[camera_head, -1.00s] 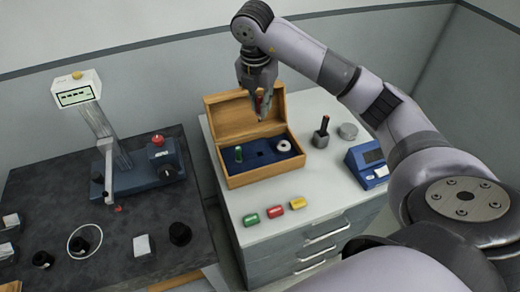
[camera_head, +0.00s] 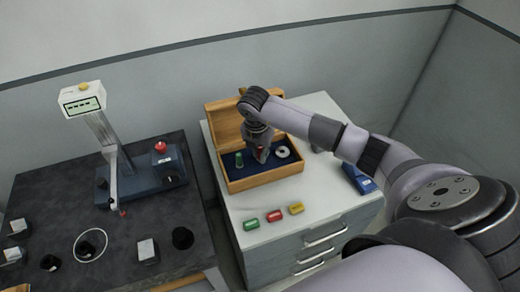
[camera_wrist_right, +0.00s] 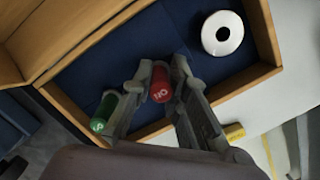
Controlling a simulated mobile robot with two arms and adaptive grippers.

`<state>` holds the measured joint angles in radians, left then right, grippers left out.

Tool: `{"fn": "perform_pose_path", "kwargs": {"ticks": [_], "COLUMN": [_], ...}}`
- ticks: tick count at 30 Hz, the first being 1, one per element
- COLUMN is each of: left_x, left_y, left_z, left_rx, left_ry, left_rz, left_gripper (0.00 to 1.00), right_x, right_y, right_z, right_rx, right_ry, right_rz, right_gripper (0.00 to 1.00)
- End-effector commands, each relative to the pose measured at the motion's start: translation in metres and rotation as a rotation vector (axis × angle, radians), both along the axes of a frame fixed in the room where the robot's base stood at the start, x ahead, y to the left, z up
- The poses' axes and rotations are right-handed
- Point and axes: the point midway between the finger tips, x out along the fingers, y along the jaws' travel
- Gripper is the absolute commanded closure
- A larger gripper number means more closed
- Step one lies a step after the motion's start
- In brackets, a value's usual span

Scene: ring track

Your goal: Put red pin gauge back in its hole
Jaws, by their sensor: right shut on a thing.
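The red pin gauge (camera_wrist_right: 161,84) is between the fingers of my right gripper (camera_wrist_right: 158,88), which is shut on it. In the head view my right gripper (camera_head: 260,154) points down into the open wooden box (camera_head: 232,184), with a little red (camera_head: 261,153) showing at its fingertips. The box has a dark blue insert (camera_wrist_right: 110,62). The green pin gauge (camera_head: 239,159) stands in the insert to the left of the gripper. The hole for the red pin is hidden under the gripper, and I cannot tell whether the pin's lower end is in it. My left gripper is not in view.
A white ring (camera_head: 282,152) lies in the box right of the gripper. Green (camera_head: 251,224), red (camera_head: 274,216) and yellow (camera_head: 296,208) blocks lie on the cabinet top in front. A blue device (camera_head: 358,178) stands at right. A dark table (camera_head: 120,228) with a measuring stand is at left.

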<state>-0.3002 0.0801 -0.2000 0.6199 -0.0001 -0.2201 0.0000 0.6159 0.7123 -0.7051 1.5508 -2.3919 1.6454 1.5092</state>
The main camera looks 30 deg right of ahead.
Motion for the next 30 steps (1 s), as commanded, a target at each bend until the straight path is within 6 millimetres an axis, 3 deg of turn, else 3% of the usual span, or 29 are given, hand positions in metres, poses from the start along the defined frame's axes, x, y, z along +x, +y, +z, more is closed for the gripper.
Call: {"fn": "perform_pose_path", "kwargs": {"ticks": [9, 10, 19, 30], "left_x": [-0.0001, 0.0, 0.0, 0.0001], "left_y": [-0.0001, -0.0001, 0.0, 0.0], "left_z": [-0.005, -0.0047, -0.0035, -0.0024], "left_rx": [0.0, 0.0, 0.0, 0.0], "left_ry": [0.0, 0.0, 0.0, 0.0], "left_rz": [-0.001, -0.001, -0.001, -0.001], "left_gripper": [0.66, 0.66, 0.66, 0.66], "right_x": [0.0004, 0.0004, 0.0004, 0.0006], "right_y": [-0.0001, 0.0, -0.0001, 0.0006], "right_z": [-0.0044, -0.0042, -0.003, -0.0022], "right_rx": [0.0, 0.0, 0.001, 0.002], "right_ry": [-0.001, -0.001, -0.001, -0.001], "right_rz": [0.0, 0.0, 0.0, 0.0], "right_gripper": [1.0, 0.85, 0.65, 0.65]}}
